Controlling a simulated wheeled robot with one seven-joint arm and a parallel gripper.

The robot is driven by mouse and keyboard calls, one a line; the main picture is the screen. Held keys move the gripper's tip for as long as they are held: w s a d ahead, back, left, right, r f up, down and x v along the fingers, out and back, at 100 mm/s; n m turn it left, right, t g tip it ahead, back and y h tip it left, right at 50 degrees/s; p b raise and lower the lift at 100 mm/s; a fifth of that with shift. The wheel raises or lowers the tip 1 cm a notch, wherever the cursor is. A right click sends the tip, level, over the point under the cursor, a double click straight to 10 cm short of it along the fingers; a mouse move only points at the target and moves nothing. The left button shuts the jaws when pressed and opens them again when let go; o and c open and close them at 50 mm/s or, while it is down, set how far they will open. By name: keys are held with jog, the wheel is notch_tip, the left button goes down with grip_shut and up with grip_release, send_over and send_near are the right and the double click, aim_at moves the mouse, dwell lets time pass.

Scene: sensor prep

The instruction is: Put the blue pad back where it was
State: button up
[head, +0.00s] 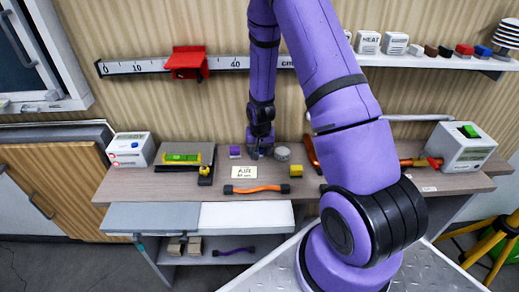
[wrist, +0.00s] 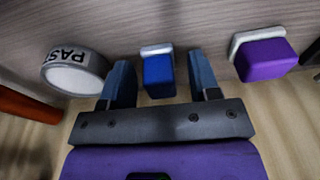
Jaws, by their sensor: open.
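The blue pad (wrist: 158,76), a blue block with a white end, is on the workbench in the wrist view. It lies between the two separated fingers of my gripper (wrist: 160,66), with a visible gap on the right side; contact on the left is hard to tell. My gripper (head: 260,150) is open and low over the back of the bench in the head view, where it hides most or all of the blue pad. A purple pad (wrist: 264,60) with a white end stands to the right in the wrist view, and left of my gripper in the head view (head: 235,151).
A round PASTE tin (wrist: 74,74) stands close by, on the other side of my gripper from the purple pad. A wall shelf (head: 435,62) holds several small blocks.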

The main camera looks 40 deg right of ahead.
jog(key=s+a+r+n+t, duration=0.1)
jog(key=s+a+r, duration=0.2)
jog(key=r, duration=0.8)
jog(key=s+a+r+n, duration=0.1)
jog(key=s+a+r, duration=0.15)
jog(key=r, duration=0.75)
jog(key=s+a+r+n+t, duration=0.15)
jog(key=s+r, duration=0.25)
jog(key=r, duration=0.7)
jog(key=s+a+r+n, duration=0.1)
jog(key=s+a+r, duration=0.2)
jog(key=s+r, duration=0.2)
jog(key=s+a+r+n+t, duration=0.1)
jog(key=s+r, duration=0.4)
jog(key=s, duration=0.7)
jog(key=shift+a+r+n+y, duration=0.35)
jog(key=shift+a+n, duration=0.3)
jog(key=shift+a, duration=0.45)
